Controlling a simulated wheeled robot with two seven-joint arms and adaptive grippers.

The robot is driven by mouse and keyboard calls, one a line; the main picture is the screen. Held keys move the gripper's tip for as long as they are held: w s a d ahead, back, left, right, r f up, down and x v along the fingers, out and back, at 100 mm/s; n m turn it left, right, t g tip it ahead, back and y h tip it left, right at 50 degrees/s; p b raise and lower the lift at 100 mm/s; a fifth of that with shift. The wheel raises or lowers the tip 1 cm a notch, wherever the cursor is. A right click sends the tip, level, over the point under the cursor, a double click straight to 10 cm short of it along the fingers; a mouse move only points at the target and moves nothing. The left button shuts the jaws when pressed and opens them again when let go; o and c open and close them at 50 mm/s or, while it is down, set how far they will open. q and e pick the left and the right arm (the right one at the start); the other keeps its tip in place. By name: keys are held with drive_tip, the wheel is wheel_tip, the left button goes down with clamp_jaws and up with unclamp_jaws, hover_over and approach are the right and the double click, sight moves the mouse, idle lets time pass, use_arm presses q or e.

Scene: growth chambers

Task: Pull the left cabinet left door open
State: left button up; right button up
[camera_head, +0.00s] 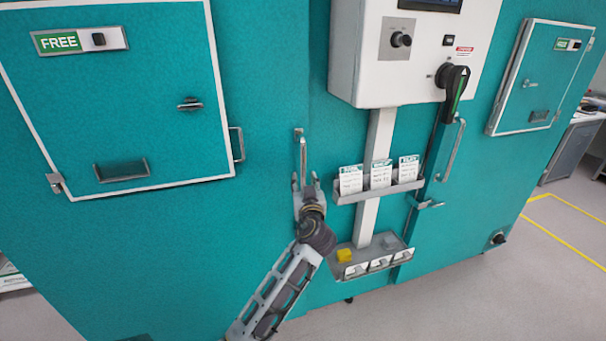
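The large teal door (262,70) fills the left of the head view and looks closed. A slim upright metal handle (302,152) sits near its right edge, left of the white column. My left gripper (306,183) is at the lower part of this handle, its arm coming up from the bottom. Its two fingertips stand apart, one on each side of the handle's lower end as seen here. I cannot tell whether they touch it. My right gripper is not in view.
A white-framed hatch marked FREE (135,110) is set in the teal front. A control box (375,70) with a black lever (453,90), a card holder (378,190) and a lower tray (345,272) stick out right of my gripper. Grey floor (480,310) is open at lower right.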

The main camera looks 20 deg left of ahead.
sight(304, 176)
use_arm(q)
drive_tip(key=x, duration=0.3)
drive_tip(key=shift+w+a+p, duration=0.1)
drive_tip(key=shift+w+p, duration=0.15)
drive_tip(key=shift+p, duration=0.1)
drive_tip(key=shift+w+a, duration=0.2)
drive_tip(key=shift+w, duration=0.4)
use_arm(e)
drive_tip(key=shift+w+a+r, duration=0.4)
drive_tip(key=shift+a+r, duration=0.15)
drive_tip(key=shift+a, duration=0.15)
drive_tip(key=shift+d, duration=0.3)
use_arm(q)
clamp_jaws()
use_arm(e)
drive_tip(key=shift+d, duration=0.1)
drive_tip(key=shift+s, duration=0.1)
